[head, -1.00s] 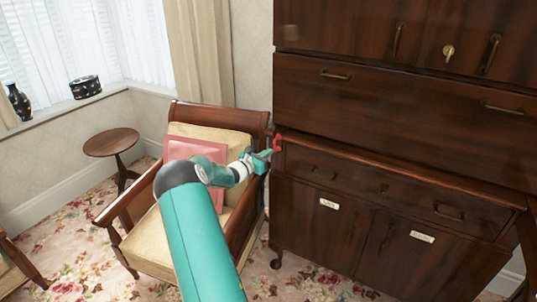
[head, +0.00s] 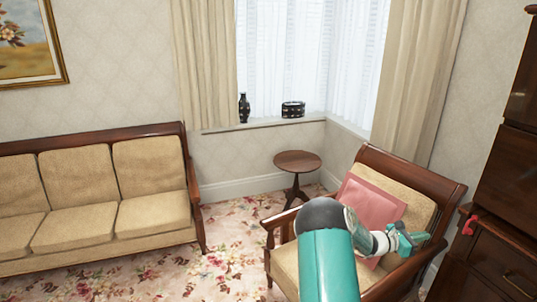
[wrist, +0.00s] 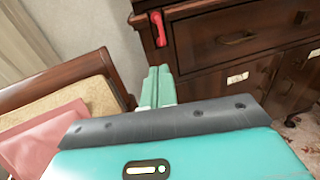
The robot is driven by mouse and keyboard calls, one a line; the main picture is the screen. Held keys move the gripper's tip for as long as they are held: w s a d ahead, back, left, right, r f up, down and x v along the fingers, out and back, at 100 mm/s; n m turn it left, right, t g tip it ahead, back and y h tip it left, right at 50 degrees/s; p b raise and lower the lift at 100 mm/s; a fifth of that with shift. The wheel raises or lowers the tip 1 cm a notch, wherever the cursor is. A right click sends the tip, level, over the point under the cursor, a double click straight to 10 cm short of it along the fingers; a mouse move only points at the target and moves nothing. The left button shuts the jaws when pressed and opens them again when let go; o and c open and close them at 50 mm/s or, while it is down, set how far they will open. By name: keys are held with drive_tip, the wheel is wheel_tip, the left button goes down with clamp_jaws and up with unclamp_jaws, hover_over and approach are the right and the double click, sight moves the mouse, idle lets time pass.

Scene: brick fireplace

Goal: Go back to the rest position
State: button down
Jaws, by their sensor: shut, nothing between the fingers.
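My gripper (head: 424,238) shows at the lower right of the head view, in front of the armchair's right arm. Its two green fingers (wrist: 157,88) are together in the wrist view, with nothing between them. A small red object (head: 469,225) hangs at the left edge of the dark wooden cabinet, to the right of my gripper and apart from it. The red object also shows in the wrist view (wrist: 158,29), beyond the fingertips.
The armchair (head: 440,183) with a pink cushion (head: 372,202) is close around my arm. The dark cabinet (head: 503,262) stands at the right. A round side table (head: 298,161) and a sofa (head: 85,235) are farther left. Flowered carpet (head: 222,255) lies open between sofa and armchair.

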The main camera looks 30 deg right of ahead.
drive_tip(key=shift+a+r, duration=0.1)
drive_tip(key=w+a+r+m+t+y, duration=0.1)
drive_tip(key=a+r+m+t+y, duration=0.2)
drive_tip(key=a, duration=0.8)
drive_tip(key=w+a+r+m+y, duration=0.1)
drive_tip(key=a+r+m+y, duration=0.3)
drive_tip(key=a, duration=0.6)
drive_tip(key=w+a+r+m+t+y, duration=0.2)
drive_tip(key=a+r+m, duration=0.25)
drive_tip(key=a, duration=0.65)
drive_tip(key=s+a+r+t+y, duration=0.2)
drive_tip(key=s+a, duration=0.1)
drive_tip(key=a, duration=0.7)
drive_tip(key=s+a+r+m+t+y, duration=0.1)
drive_tip(key=s+a+r+t+y, duration=0.1)
drive_tip(key=a, duration=0.8)
drive_tip(key=s+a+r+m+t+y, duration=0.1)
drive_tip(key=s+a+y, duration=0.3)
drive_tip(key=a, duration=0.7)
drive_tip(key=shift+r+t, duration=0.4)
drive_tip(key=shift+t, duration=0.5)
drive_tip(key=shift+s+d+m, duration=0.1)
drive_tip(key=shift+d+m, duration=0.15)
drive_tip(key=shift+m, duration=0.1)
